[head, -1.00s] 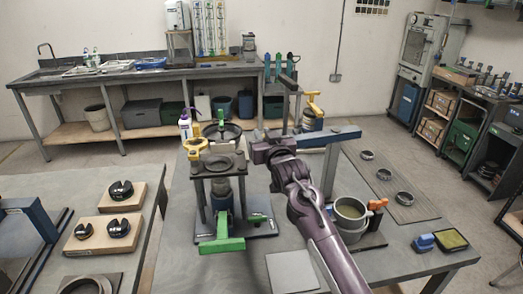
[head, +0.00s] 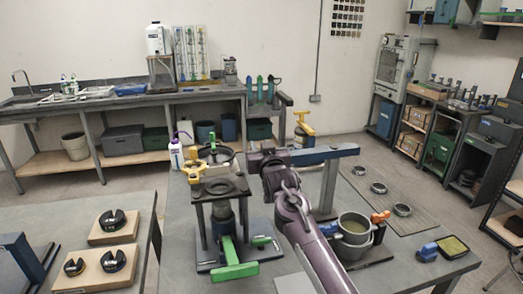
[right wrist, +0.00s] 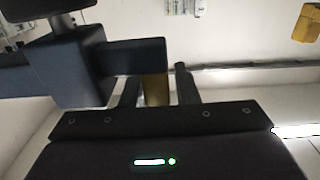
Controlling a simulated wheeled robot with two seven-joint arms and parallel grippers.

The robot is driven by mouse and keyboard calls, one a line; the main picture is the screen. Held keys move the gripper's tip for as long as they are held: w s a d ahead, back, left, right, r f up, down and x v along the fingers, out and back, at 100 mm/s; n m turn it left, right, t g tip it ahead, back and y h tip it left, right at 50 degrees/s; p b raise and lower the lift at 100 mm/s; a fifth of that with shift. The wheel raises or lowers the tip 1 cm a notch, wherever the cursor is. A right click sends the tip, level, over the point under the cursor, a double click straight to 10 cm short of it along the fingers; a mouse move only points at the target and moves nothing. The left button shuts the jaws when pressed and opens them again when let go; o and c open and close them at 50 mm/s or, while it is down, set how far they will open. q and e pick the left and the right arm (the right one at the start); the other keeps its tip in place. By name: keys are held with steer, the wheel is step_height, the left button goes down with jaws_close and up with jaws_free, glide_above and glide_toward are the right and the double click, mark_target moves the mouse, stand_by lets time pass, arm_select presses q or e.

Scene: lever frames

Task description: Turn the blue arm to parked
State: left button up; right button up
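The blue arm (head: 335,152) is a level beam on a grey post, right of the middle of the head view. Its left end is hidden behind my right gripper (head: 262,160), at the end of a purple-grey arm. In the right wrist view, the two dark fingers of my right gripper (right wrist: 158,88) stand apart, with a yellow piece (right wrist: 155,90) showing between them. A dark bluish bar (right wrist: 130,57) crosses above them. A gap shows beside the right finger, so the fingers look open. No parked mark is readable. My left gripper is not in view.
A press-like stand with a green handle (head: 235,271) is left of my right arm. A grey pot (head: 354,228) stands right of it. Metal rings (head: 378,188) lie on a mat at the right. A yellow-handled tool (head: 304,126) is behind the blue arm.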

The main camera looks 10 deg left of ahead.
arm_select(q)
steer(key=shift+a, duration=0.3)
arm_select(e)
steer(key=shift+w+f, duration=0.15)
steer(key=shift+f, duration=0.15)
